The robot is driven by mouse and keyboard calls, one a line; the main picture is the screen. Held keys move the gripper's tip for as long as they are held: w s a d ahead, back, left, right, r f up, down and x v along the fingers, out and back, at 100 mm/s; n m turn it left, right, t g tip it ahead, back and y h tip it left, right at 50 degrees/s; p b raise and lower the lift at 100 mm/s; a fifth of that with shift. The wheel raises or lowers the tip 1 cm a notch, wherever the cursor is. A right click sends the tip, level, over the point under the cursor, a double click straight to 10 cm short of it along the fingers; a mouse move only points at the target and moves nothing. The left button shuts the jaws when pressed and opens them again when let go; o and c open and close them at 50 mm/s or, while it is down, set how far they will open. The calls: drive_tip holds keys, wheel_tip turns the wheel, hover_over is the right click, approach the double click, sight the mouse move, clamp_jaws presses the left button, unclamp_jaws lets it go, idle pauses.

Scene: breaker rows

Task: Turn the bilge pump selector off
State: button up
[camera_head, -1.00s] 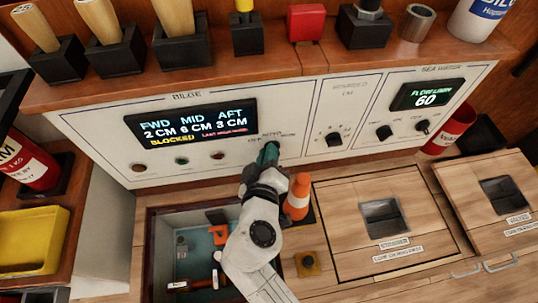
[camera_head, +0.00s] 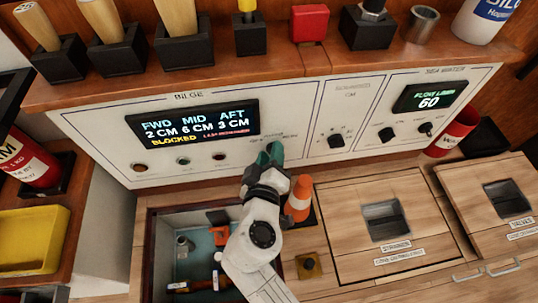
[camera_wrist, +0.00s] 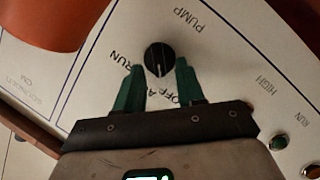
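The bilge pump selector (camera_wrist: 159,60) is a round black knob on the white panel, under the word PUMP in the wrist view. Its pale mark points toward the gripper, near the middle label between OFF and RUN; that label is partly hidden. My gripper (camera_wrist: 160,68) has green fingers spread apart, one on either side of the knob's near edge, with gaps showing. I cannot tell how deep they reach. In the head view my gripper (camera_head: 270,153) is at the panel right of the bilge display (camera_head: 200,125) and hides the knob.
An orange cone (camera_head: 299,198) stands close beside my wrist. An open bilge hatch (camera_head: 150,250) lies below the arm. Other knobs (camera_head: 335,141) sit right on the panel. A wooden shelf (camera_head: 290,65) with tools overhangs above.

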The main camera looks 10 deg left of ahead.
drive_tip(key=shift+s, duration=0.1)
drive_tip(key=p+v, duration=0.1)
drive_tip(key=v, duration=0.9)
drive_tip(key=shift+s+p, duration=0.3)
drive_tip(key=shift+p, duration=0.1)
drive_tip(key=shift+r, duration=0.1)
